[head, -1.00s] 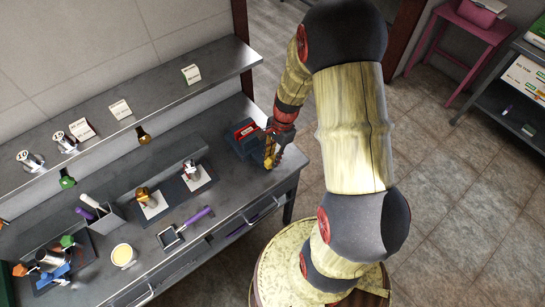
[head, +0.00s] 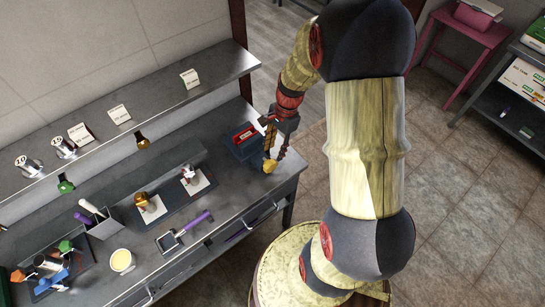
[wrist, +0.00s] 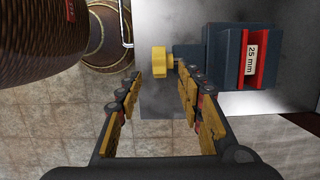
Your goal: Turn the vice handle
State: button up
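The vice (head: 240,148) is dark blue-grey with red jaw parts and sits at the right end of the steel bench. In the wrist view the vice (wrist: 222,52) bears a "25 mm" label. Its handle is a yellow knob (head: 269,167) on the side towards me; it also shows in the wrist view (wrist: 159,60). My gripper (head: 273,154) is open and empty. In the wrist view its fingertips (wrist: 158,70) stand apart on the left and right of the knob's line. The knob appears just past the tips, with no visible contact.
A steel shelf (head: 130,107) with cards and fittings runs above the bench (head: 222,212). A purple-handled tool (head: 184,231), a cream cup (head: 122,260) and small fittings on dark mats lie left of the vice.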

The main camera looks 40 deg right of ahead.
jog(key=v, duration=0.5)
dwell(1.2)
jog(key=s+a+r+n+t+h+b, duration=0.2)
jog(key=s+a+r+n+t+b, duration=0.3)
jog(key=s+a+r+n, duration=0.7)
jog(key=a+r+n+b, duration=0.2)
jog(key=a+n, duration=0.1)
jog(key=n, duration=0.2)
jog(key=shift+s+a+r+n+t+h, duration=0.2)
jog(key=shift+a+r+n+t+h, duration=0.1)
jog(key=shift+a+r, duration=0.1)
